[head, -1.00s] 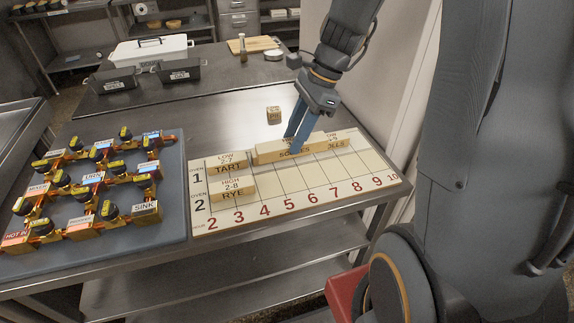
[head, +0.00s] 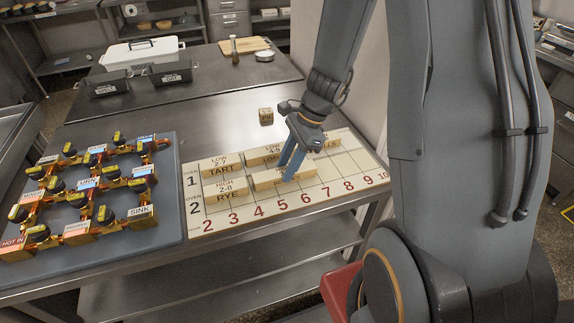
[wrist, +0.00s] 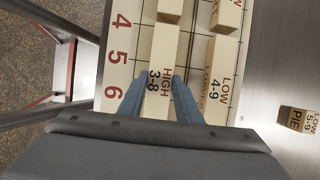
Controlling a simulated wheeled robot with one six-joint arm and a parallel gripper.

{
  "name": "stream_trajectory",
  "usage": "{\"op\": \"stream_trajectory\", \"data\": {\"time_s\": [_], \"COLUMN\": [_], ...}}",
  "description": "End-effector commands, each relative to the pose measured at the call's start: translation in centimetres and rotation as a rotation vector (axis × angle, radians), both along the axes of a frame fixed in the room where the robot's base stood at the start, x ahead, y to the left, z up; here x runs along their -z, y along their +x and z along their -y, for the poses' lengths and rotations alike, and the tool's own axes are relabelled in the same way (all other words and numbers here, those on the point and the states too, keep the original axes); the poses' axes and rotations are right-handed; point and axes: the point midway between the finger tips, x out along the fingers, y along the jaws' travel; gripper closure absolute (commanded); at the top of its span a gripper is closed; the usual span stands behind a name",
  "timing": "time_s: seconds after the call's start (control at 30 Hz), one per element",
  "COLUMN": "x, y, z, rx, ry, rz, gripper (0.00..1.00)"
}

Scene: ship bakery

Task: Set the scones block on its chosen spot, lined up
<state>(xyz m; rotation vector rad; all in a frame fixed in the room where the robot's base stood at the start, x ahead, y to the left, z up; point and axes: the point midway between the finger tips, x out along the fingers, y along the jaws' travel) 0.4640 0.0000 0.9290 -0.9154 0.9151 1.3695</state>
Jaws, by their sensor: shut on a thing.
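My gripper (head: 288,178) is shut on a long wooden block (head: 265,181) over the oven 2 row of the board. In the wrist view my gripper (wrist: 160,88) has a finger on each side of this block (wrist: 160,55), which reads "HIGH 3-8"; its name is hidden, so I take it for the scones block. The block lies along the row, its left end close beside the rye block (head: 226,189). I cannot tell whether it touches the board (head: 330,192). The tart block (head: 222,169) and the loaves block (head: 268,155) sit in the oven 1 row.
Another block (head: 325,146), partly hidden behind my gripper, is at the right of the oven 1 row. A small pie block (head: 266,117) stands on the steel table behind the board. A blue-grey valve panel (head: 165,215) adjoins the board's left side. The board's right part is bare.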

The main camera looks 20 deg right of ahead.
Motion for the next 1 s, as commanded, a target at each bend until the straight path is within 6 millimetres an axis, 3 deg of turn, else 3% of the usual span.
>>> {"op": "stream_trajectory", "data": {"time_s": [0.2, 0.23, 0.33, 0.77, 1.0], "x": [0.3, 0.3, 0.3, -0.4, -3.9], "y": [0.0, 0.0, 0.0, 0.1, 0.2], "z": [0.0, 0.0, 0.0, 0.2, 1.7], "rx": [0.0, 0.0, 0.0, 0.001, 0.0], "ry": [0.0, 0.0, 0.0, 0.0, -0.002], "rz": [0.0, 0.0, 0.0, 0.003, 0.006], "gripper": [0.95, 0.67, 0.51, 0.5, 0.5]}}
